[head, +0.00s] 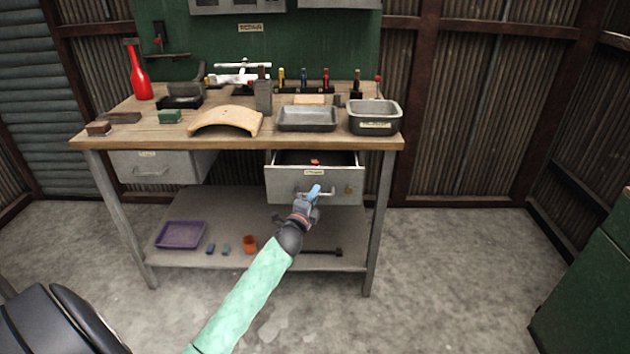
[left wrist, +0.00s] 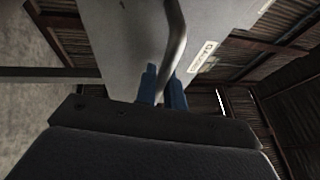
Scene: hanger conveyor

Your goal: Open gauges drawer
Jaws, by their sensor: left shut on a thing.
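The right-hand grey drawer (head: 285,188) under the workbench stands partly pulled out, with its inside showing and a small red thing (head: 315,162) in it. A small label, too small to read, is on its front. My left gripper (head: 313,193) is at the drawer's bar handle (head: 330,194). In the left wrist view its blue fingers (left wrist: 162,88) are shut on the handle (left wrist: 175,40), in front of the drawer face (left wrist: 120,45). The other grey drawer (head: 150,167), on the left, is shut. My right gripper is not in view.
The lower shelf holds a purple tray (head: 181,235) and an orange cup (head: 250,244). A green cabinet (head: 590,275) stands at right.

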